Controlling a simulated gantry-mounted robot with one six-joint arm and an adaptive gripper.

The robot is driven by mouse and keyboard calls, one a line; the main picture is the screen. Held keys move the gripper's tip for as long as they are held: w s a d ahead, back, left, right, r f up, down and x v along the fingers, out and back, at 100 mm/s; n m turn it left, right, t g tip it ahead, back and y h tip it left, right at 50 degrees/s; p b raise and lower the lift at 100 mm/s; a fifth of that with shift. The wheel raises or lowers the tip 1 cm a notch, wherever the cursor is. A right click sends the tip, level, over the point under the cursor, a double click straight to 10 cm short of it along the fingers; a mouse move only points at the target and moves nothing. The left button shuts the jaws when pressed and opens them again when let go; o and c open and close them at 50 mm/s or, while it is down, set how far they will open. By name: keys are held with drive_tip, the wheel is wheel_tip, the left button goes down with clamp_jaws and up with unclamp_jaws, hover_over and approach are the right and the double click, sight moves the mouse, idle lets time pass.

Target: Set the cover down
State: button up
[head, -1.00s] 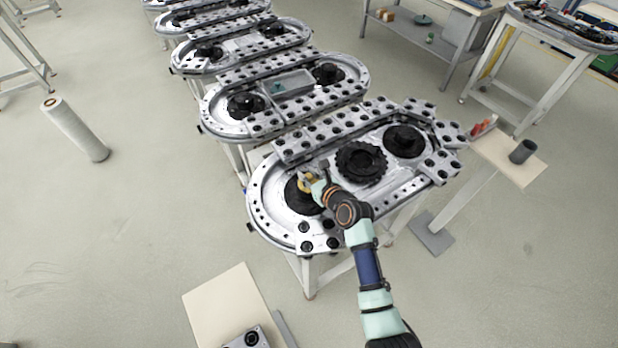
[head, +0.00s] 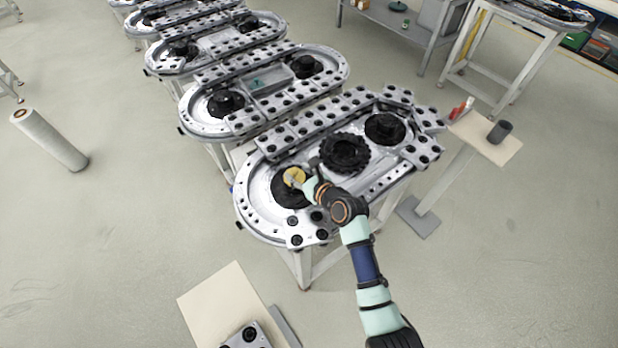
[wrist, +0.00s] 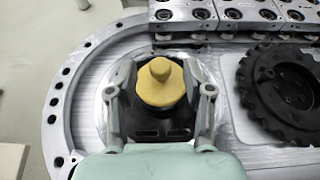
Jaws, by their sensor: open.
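The cover is a yellow disc with a small round knob. It lies on the black round hub at the near left end of the closest ring track, seen in the head view (head: 294,177) and the wrist view (wrist: 162,88). My gripper (head: 304,184) is at the hub, just right of the cover in the head view. In the wrist view my gripper (wrist: 160,76) has its two fingers spread, one on each side of the cover, with gaps between them and the yellow disc. The black hub (head: 287,198) is partly hidden under the cover and my gripper.
A toothed black wheel (head: 345,153) and another black hub (head: 385,129) stand to the right on the same track. Perforated grey blocks (head: 300,128) line the track's back side. A side shelf (head: 470,128) holds a dark cup (head: 499,132). More ring tracks stand behind.

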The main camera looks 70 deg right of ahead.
drive_tip(key=p+v, duration=0.1)
drive_tip(key=v, duration=0.8)
drive_tip(key=shift+p, duration=0.3)
drive_tip(key=shift+f, duration=0.1)
drive_tip(key=w+a+r+n+y, duration=0.2)
drive_tip(key=w+a+r+n, duration=0.15)
drive_tip(key=a+n, duration=0.35)
drive_tip(key=w+a+r+n+t+y, duration=0.1)
drive_tip(key=w+a+r+n, duration=0.2)
drive_tip(key=w+a+n, duration=0.35)
drive_tip(key=w+a+r+n+y, duration=0.2)
drive_tip(key=w+a+r+n, duration=0.1)
drive_tip(key=a+n, duration=0.55)
drive_tip(key=a+r+n+y, duration=0.1)
drive_tip(key=a+r+n, duration=0.3)
drive_tip(key=a+n, duration=0.5)
drive_tip(key=s+a+r+n+y, duration=0.1)
drive_tip(key=a+r+n, duration=0.3)
drive_tip(key=a+n, duration=0.6)
drive_tip(key=shift+s+a+r+n+t, duration=0.2)
drive_tip(key=shift+s+n+t, duration=0.15)
drive_tip(key=shift+n, duration=0.45)
